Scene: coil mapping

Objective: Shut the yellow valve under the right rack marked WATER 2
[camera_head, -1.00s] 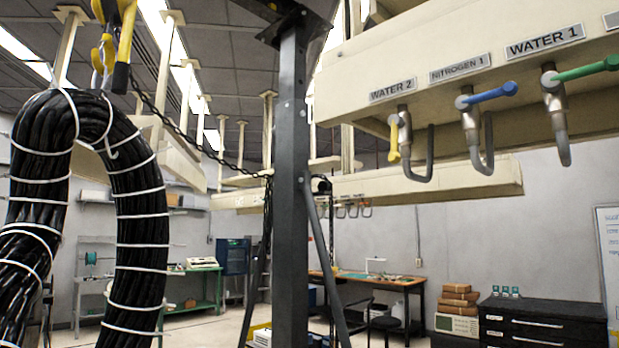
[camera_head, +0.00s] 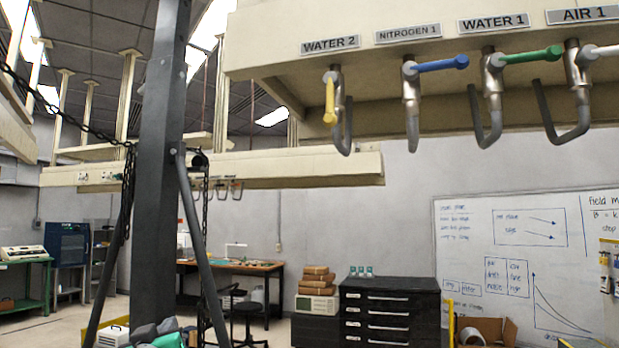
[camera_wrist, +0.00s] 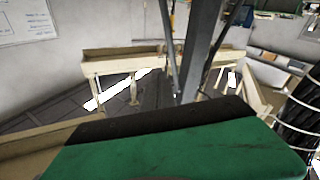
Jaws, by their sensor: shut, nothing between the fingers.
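The yellow valve handle (camera_head: 330,98) hangs almost straight down beside its grey pipe (camera_head: 347,120). It is under the beige rack (camera_head: 300,85) on the right, below the plate WATER 2 (camera_head: 330,44). I see no fingers of my gripper in either view. A large green block with a dark edge (camera_wrist: 180,150) fills the bottom of the upside-down wrist view. I cannot tell whether it is part of my gripper. The yellow valve is not visible in the wrist view.
To the right hang a blue handle (camera_head: 440,64), a green handle (camera_head: 532,55) and a white handle (camera_head: 603,51), each pointing sideways. A dark post (camera_head: 158,150) with a chain (camera_head: 60,112) stands left. Black drawers (camera_head: 390,312) and a whiteboard (camera_head: 470,225) are behind.

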